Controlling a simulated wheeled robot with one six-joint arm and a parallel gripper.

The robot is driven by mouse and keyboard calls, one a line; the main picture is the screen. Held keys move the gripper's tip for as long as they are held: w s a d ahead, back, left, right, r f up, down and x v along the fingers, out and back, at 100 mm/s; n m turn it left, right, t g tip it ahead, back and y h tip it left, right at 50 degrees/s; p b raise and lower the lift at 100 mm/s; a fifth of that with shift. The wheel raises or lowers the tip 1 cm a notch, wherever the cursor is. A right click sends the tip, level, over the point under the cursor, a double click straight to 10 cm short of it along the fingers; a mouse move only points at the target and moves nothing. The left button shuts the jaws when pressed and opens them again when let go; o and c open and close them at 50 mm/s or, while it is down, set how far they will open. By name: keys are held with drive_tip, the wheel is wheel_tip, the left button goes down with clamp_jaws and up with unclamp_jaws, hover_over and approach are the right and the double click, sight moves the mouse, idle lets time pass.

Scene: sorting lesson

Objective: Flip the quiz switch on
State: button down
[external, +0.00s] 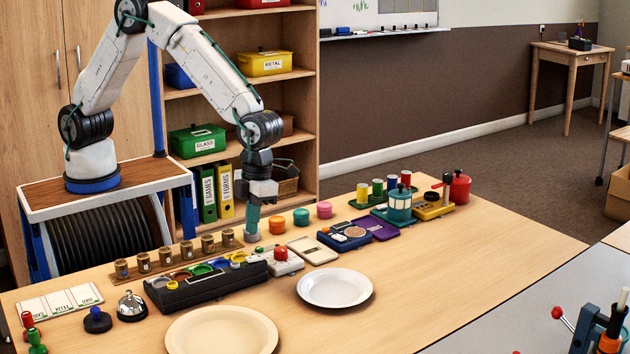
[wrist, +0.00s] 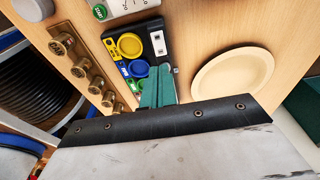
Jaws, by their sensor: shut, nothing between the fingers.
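The quiz console is a long black box (external: 205,288) with several coloured round buttons, near the left middle of the table in the external view. In the wrist view its black end (wrist: 148,35) carries two small white pieces (wrist: 158,42) beside a yellow button; one may be the switch, but I cannot read its position. My gripper (external: 252,232) points down above the table, behind the console's right end. Its green fingers (wrist: 157,70) are together and empty. In the wrist view they overlap the console and hide part of it; I cannot tell whether they touch it.
A pale box with a red button (external: 283,258) stands right of the console. A row of brass-coloured knobs (external: 185,250) lies behind it. A cream plate (external: 222,333) and a white plate (external: 335,288) are in front.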

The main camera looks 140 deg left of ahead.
sight(255, 257)
drive_tip(key=f, duration=0.4)
drive_tip(key=d+f, duration=0.1)
drive_tip(key=f, duration=0.1)
drive_tip(key=shift+f, duration=0.1)
drive_tip(key=shift+f, duration=0.15)
idle(0.3)
drive_tip(key=shift+a, duration=0.85)
drive_tip(key=shift+r, duration=0.2)
wheel_tip(255, 257, up, 14)
drive_tip(key=a, duration=0.2)
drive_tip(key=shift+f, duration=0.15)
